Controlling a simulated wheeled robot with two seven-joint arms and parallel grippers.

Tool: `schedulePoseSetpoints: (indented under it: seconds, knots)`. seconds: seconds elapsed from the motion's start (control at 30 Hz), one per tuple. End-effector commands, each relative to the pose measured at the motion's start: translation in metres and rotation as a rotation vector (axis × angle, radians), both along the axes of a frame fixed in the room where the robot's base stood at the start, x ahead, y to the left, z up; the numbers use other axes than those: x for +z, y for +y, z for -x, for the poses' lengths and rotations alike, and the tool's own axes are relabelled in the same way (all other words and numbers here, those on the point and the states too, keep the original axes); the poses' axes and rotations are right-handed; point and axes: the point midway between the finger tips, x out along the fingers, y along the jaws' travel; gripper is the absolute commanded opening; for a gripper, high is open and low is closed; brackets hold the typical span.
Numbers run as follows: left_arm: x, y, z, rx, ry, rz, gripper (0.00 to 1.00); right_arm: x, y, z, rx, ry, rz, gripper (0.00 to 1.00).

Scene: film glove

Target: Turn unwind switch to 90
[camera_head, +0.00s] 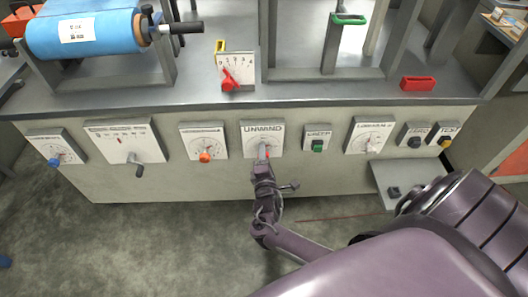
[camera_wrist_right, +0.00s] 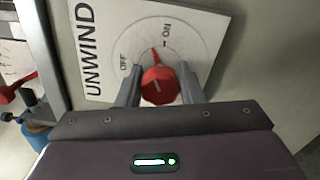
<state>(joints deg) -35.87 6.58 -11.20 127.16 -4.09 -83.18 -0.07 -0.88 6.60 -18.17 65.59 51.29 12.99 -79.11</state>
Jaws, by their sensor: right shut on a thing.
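The UNWIND panel (camera_head: 250,130) is a white plate on the front of the machine, in the middle of the head view. In the right wrist view, the panel (camera_wrist_right: 107,25) shows a round dial with OFF and ON marks. Its red switch knob (camera_wrist_right: 160,88) has a red pointer lying between OFF and ON. My right gripper (camera_head: 263,153) is at the panel, its two fingers on either side of the knob. It is shut on the knob and hides most of it in the head view. My left gripper is not in view.
A panel with an orange knob (camera_head: 205,157) is left of UNWIND, and a green switch (camera_head: 318,146) is right of it. A grey shelf (camera_head: 385,178) juts out at lower right.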

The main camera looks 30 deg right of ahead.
Motion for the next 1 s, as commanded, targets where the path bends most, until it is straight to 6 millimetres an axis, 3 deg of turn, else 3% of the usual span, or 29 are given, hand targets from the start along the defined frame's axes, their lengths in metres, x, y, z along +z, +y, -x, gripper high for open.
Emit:
schedulePoseSetpoints:
  seconds: [0.5, 1.0]
  knots:
    - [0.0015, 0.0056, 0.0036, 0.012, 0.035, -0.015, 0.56, -0.0014, -0.0001, 0.0003, 0.000, -0.200, -0.329, 0.11]
    - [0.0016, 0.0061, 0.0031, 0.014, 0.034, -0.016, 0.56, -0.0017, -0.0003, 0.0002, 0.000, -0.253, -0.415, 0.11]
